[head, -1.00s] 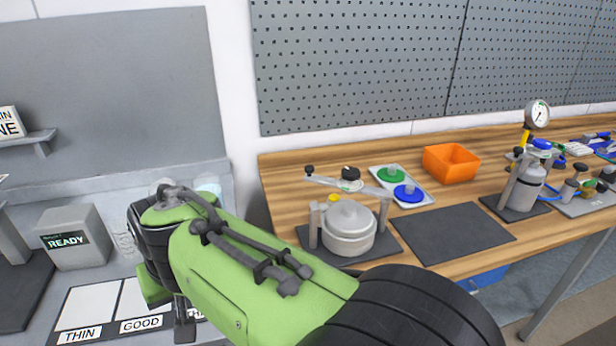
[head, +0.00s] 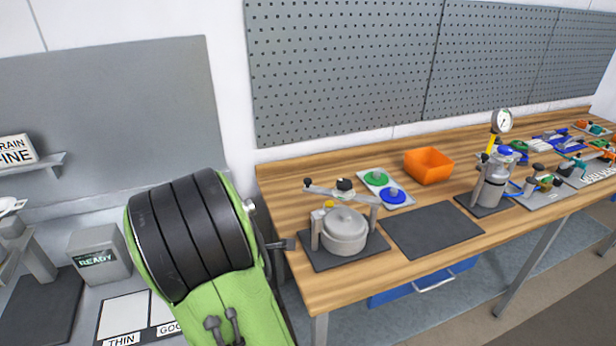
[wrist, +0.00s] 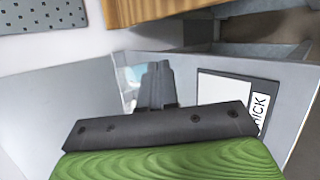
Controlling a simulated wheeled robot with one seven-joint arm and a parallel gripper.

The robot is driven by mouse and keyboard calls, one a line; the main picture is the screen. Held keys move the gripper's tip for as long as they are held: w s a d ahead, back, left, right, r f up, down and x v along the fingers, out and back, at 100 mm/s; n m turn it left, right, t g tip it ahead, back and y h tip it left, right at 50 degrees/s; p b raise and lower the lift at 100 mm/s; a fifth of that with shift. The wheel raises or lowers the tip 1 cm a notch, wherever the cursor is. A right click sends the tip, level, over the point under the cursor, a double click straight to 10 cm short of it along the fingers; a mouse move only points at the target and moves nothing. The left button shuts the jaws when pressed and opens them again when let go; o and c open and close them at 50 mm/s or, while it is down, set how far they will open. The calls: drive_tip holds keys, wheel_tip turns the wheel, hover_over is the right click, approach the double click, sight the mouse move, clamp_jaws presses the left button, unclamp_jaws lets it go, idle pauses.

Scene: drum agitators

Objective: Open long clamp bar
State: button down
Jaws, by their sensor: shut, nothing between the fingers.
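The long clamp bar (head: 342,194) is a pale bar with a black knob at its left end. It runs above a grey round pot (head: 344,236) with a domed lid, between two short posts. The pot stands on a dark mat (head: 325,262) at the left end of the wooden bench. My gripper (head: 287,244) is left of the mat, by the bench's left edge, apart from the bar. In the wrist view my gripper (wrist: 157,70) shows its fingers together and empty. The bar and pot do not show there.
The wooden bench (head: 420,262) holds a tray with green and blue discs, an orange bin (head: 428,166), an empty dark mat (head: 431,229) and a gauge vessel (head: 490,188). A grey READY box (head: 100,254) and label cards stand at left. A pegboard (head: 340,70) rises behind.

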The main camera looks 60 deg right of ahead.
drive_tip(key=s+d+r+n+h+p, duration=0.2)
drive_tip(key=s+d+n+h+p, duration=0.15)
drive_tip(key=d+n, duration=0.45)
drive_tip(key=n+p, duration=0.5)
approach(307, 184)
drive_tip(key=shift+h, duration=0.35)
drive_tip(key=x, duration=0.6)
drive_tip(key=shift+d+f, duration=0.1)
drive_tip(key=shift+f, duration=0.35)
drive_tip(key=shift+w, duration=0.15)
